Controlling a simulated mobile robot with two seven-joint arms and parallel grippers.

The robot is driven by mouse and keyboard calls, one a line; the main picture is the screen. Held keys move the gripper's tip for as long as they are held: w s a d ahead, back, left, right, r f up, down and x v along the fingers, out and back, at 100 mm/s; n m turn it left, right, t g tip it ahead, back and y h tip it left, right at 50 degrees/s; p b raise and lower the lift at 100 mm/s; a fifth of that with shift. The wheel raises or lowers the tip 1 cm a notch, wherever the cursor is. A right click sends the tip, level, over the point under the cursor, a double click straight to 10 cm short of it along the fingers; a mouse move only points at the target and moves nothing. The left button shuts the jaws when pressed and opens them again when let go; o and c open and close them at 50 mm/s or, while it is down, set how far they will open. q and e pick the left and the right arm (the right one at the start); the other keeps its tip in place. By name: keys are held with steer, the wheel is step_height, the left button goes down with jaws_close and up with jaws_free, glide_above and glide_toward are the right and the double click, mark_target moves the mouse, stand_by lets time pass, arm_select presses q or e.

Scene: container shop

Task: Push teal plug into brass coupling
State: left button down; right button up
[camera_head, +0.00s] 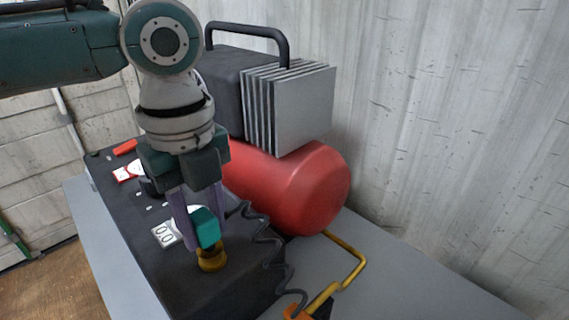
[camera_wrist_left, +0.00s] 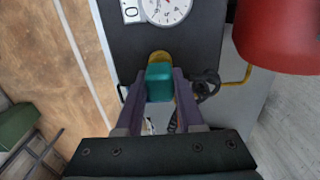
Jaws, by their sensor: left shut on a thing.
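My left gripper (camera_head: 204,232) points down and is shut on the teal plug (camera_head: 206,222), with a purple-grey finger on each side of it. The brass coupling (camera_head: 211,258) stands on the dark panel directly under the plug. The plug's lower end meets the coupling's top in the head view; I cannot tell how deep it sits, if at all. In the left wrist view the teal plug (camera_wrist_left: 159,84) is between the fingertips and covers most of the brass coupling (camera_wrist_left: 160,57), whose yellow rim shows behind it. My right gripper is not in view.
A red tank (camera_head: 305,190) with a finned block (camera_head: 292,105) stands behind the panel. A black coiled hose (camera_head: 262,235) runs close to the right of the coupling. A round gauge (camera_wrist_left: 167,8) is near it on the panel. A yellow pipe (camera_head: 350,262) lies over the grey bench (camera_head: 415,285).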

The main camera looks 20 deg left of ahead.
mark_target(203, 217)
arm_select(q)
steer(key=shift+p, duration=1.15)
stand_by(1.5)
steer(key=shift+f+b, duration=0.4)
steer(key=shift+f, duration=0.25)
stand_by(0.4)
steer(key=shift+c, duration=2.2)
jaws_free()
step_height(203, 217, up, 10)
steer(key=shift+d, duration=0.1)
